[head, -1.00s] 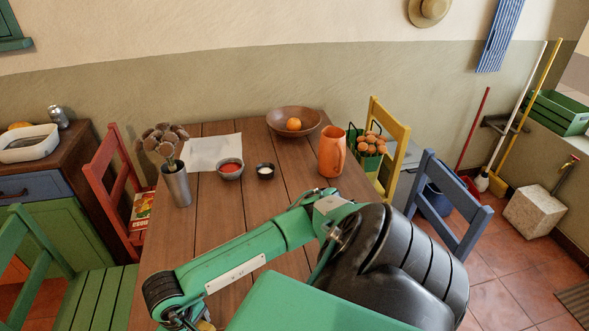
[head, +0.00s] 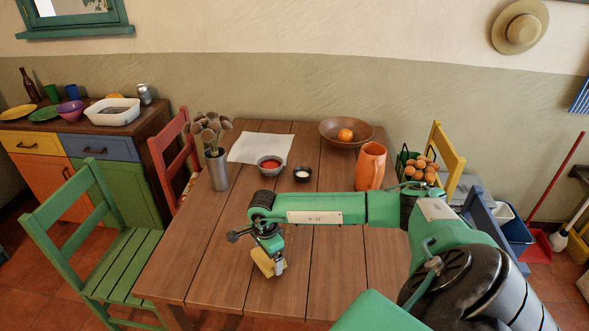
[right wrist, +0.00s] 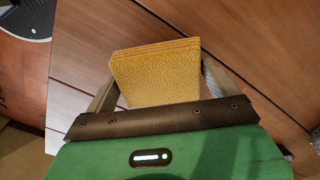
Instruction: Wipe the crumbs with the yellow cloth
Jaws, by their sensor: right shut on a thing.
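My right gripper (head: 271,266) is shut on the yellow cloth (head: 261,258), a thick folded pad. It is over the near middle part of the wooden table (head: 220,277). In the right wrist view the cloth (right wrist: 155,72) sits between the two fingers, with brown planks behind it. I cannot tell whether it touches the table top. I cannot make out any crumbs on the planks. My left gripper is not in view.
A metal vase of dried flowers (head: 217,170), white paper (head: 262,148), a red-filled bowl (head: 270,165), a small dark bowl (head: 302,174), an orange pitcher (head: 371,167) and a wooden fruit bowl (head: 345,133) stand farther back. A green chair (head: 122,262) is at the left. The near-left table top is clear.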

